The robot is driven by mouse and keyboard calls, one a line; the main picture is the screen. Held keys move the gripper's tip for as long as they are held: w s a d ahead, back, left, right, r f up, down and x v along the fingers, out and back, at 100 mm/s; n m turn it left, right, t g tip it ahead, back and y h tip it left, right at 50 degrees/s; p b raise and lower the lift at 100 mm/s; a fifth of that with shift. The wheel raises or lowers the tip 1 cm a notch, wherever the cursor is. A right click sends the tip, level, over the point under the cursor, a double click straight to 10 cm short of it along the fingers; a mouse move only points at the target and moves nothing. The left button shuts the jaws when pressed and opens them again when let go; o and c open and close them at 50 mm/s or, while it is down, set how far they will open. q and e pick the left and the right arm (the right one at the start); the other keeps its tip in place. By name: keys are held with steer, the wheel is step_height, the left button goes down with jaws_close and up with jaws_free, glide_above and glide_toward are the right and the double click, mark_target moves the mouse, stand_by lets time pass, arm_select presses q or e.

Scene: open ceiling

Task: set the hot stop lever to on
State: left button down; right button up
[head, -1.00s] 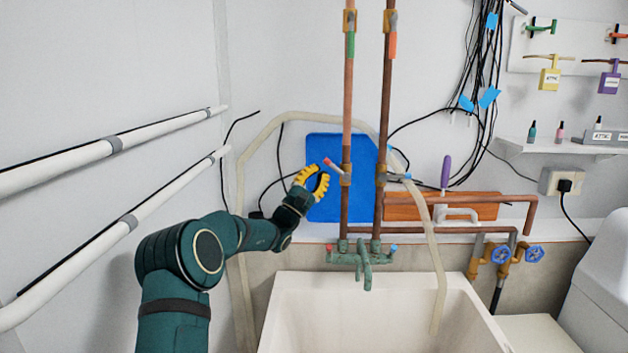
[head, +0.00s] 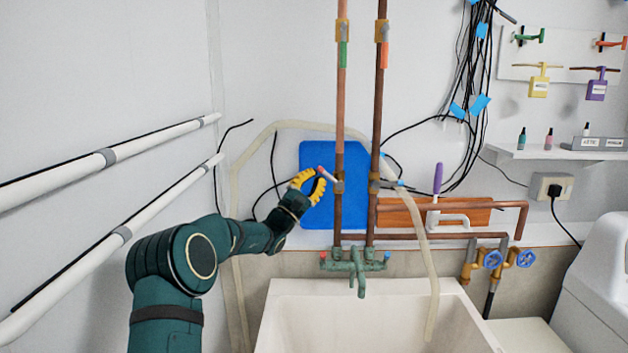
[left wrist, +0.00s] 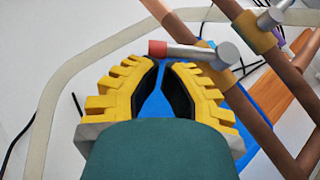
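The hot stop lever (head: 329,174) is a grey handle with a red tip on the left copper pipe (head: 340,120). It slants up and left from a brass valve body. My left gripper (head: 317,181) is just left of it, empty, its yellow fingers apart. In the left wrist view the lever (left wrist: 185,50) lies across just beyond the fingertips of my left gripper (left wrist: 168,64). I cannot tell whether they touch. A similar lever with a blue tip (head: 397,183) sticks out right from the right pipe (head: 378,120). My right gripper is not in view.
A blue panel (head: 315,220) is on the wall behind the pipes. A green tap (head: 355,264) and white sink (head: 360,325) are below. A pale hose (head: 428,275) loops around the pipes into the sink. White wall pipes (head: 105,158) run along the left.

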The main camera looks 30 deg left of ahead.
mark_target(337, 160)
arm_select(q)
steer(key=shift+r+m+g+h, duration=0.5)
steer(key=shift+m+g, duration=0.1)
steer(key=shift+m, duration=0.3)
steer(key=r+m+g+p, duration=0.1)
steer(key=d+m+g, duration=0.1)
steer(key=m+g, duration=0.1)
steer(key=w+r+m+g+h+p, duration=0.1)
steer(key=shift+d+r+g+p, duration=0.3)
steer(key=shift+r+p, duration=0.05)
steer(key=shift+w+d+r+m+g, duration=0.1)
steer(key=shift+d+r+m+g, duration=0.1)
steer(key=shift+m+g, duration=0.25)
steer(key=shift+w+d+r+m+g, duration=0.1)
steer(key=shift+d+m+g, duration=0.1)
steer(key=shift+m+g, duration=0.2)
steer(key=shift+w+d, duration=0.1)
steer(key=shift+d, duration=0.05)
steer(key=shift+w+d, duration=0.1)
steer(key=shift+d, duration=0.05)
